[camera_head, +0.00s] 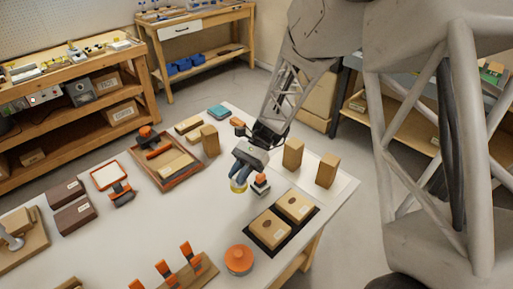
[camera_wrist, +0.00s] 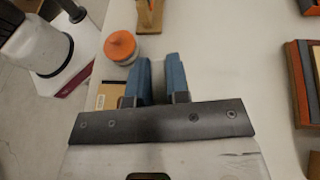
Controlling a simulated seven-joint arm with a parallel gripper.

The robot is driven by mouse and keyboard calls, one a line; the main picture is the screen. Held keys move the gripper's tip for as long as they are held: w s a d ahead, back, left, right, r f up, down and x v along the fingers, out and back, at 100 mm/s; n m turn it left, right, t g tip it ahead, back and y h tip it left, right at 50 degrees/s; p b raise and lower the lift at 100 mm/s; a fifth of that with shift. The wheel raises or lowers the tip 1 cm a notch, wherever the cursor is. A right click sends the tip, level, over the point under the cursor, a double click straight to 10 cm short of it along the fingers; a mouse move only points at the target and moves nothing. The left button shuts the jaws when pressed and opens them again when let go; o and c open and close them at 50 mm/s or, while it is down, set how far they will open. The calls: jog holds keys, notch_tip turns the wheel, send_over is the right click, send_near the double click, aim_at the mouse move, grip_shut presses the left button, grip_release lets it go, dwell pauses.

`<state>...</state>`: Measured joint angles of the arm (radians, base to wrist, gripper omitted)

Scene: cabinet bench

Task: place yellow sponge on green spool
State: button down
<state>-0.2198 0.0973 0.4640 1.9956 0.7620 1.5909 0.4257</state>
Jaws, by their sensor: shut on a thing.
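My gripper (camera_head: 240,180) is over the middle of the white table, its blue fingers pointing down. A small yellow thing (camera_head: 238,187), which I take for the yellow sponge, shows at the fingertips. My gripper is shut on it, and the fingers hide most of it. In the wrist view the two blue fingers (camera_wrist: 160,80) are a little apart, and the yellow thing cannot be made out between them. I cannot pick out a green spool in either view.
A small orange-topped stack (camera_head: 261,184) stands just right of my gripper. A black tray (camera_head: 270,248) with tan boxes and an orange-lidded jar (camera_head: 238,260) are nearer the front. Two tan blocks (camera_head: 293,154) stand behind right.

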jog(key=w+d+r+m+t+y, duration=0.45)
jog(key=w+d+m+t, duration=0.3)
jog(key=m+t, duration=0.25)
jog(key=shift+m+t+y, duration=0.4)
jog(key=shift+t+y, duration=0.05)
jog(key=shift+t, duration=0.05)
jog(key=shift+w+d+f, duration=0.15)
jog(key=shift+d+f, duration=0.1)
jog(key=shift+f, duration=0.55)
jog(key=shift+w+d+f, duration=0.1)
jog(key=shift+d+f, duration=0.1)
jog(key=shift+f, duration=0.55)
jog(key=shift+w+d+f, duration=0.15)
jog(key=shift+d+f, duration=0.1)
jog(key=shift+f, duration=0.55)
jog(key=shift+w, duration=0.1)
jog(key=w+a, duration=0.1)
jog(key=w, duration=0.4)
jog(key=w+a+f, duration=0.1)
jog(key=w, duration=0.4)
jog(key=w+a, duration=0.1)
jog(key=w, duration=0.4)
jog(key=shift+w+a+f, duration=0.2)
jog(key=shift+a, duration=0.2)
jog(key=shift+f, duration=1.8)
jog(key=shift+f, duration=0.1)
jog(key=c, duration=1.1)
grip_release()
